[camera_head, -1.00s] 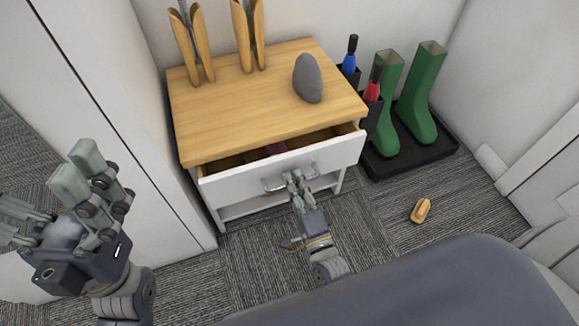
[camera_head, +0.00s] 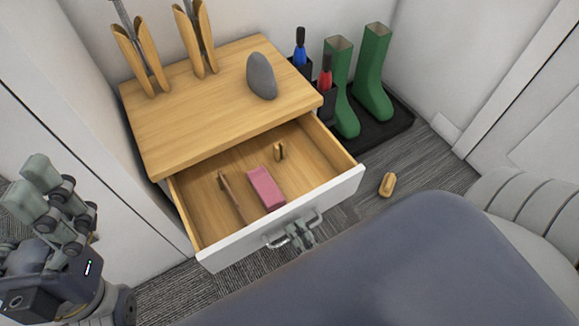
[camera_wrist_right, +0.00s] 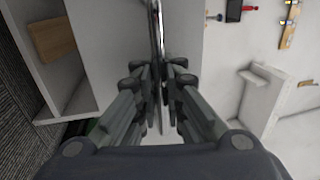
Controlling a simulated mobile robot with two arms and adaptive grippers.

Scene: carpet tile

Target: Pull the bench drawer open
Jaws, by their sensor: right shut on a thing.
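The bench (camera_head: 190,113) has a wooden top, and its drawer (camera_head: 316,203) with a white front stands well open. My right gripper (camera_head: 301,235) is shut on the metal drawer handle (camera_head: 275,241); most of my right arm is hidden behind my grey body. In the right wrist view the fingers (camera_wrist_right: 158,85) close around the handle bar (camera_wrist_right: 156,25). Inside the drawer lie a pink block (camera_head: 265,187), a thin wooden brush-like piece (camera_head: 230,195) and a small wooden piece (camera_head: 279,152). My left gripper (camera_head: 48,195) is raised at the left, away from the bench, its fingers apart.
A grey stone-like object (camera_head: 262,76) and two wooden boot-tree shapes (camera_head: 140,58) stand on the bench top. Green boots (camera_head: 373,75) stand on a black tray (camera_head: 393,122) to the right. A small wooden brush (camera_head: 387,185) lies on the carpet right of the drawer.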

